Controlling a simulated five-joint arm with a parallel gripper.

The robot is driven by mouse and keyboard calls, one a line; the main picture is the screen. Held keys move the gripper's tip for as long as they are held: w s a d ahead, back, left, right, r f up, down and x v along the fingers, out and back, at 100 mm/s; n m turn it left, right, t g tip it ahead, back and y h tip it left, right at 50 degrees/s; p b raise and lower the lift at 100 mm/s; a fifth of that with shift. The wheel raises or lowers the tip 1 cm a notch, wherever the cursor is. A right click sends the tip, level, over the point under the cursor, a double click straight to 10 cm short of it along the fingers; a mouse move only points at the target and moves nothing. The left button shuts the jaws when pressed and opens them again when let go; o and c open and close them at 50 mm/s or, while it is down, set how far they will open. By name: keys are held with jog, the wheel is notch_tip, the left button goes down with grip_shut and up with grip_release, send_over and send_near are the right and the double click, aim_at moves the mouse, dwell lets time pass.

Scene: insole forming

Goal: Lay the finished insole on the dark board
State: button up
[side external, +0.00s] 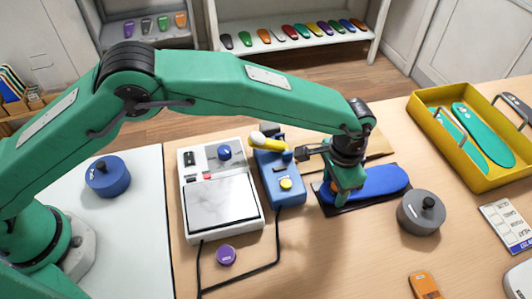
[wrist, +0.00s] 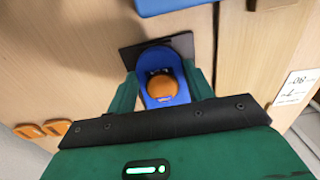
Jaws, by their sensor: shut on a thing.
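The blue insole (side external: 375,182) is over the dark board (side external: 338,209), lying about level; I cannot tell if it touches the board. My gripper (side external: 343,190) is at the insole's left part in the side view, pointing down. In the wrist view my gripper (wrist: 162,92) has its green fingers on both sides of the insole (wrist: 155,60), shut on it. An orange round patch (wrist: 163,88) shows on the insole between the fingers. The dark board (wrist: 131,54) shows beyond and beside the insole, and the insole hides much of it.
A grey knobbed weight (side external: 422,212) stands right of the board. A blue device with a yellow button (side external: 286,184) and a white machine with a flat plate (side external: 222,203) stand left. A yellow tray (side external: 419,112) with green insoles is at back right. A cable runs along the front.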

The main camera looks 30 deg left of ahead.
jog(key=shift+f, duration=0.15)
jog(key=o, duration=1.1)
jog(key=shift+c, duration=0.2)
jog(key=shift+o, duration=0.4)
jog(key=o, duration=0.3)
jog(key=shift+r, duration=4.05)
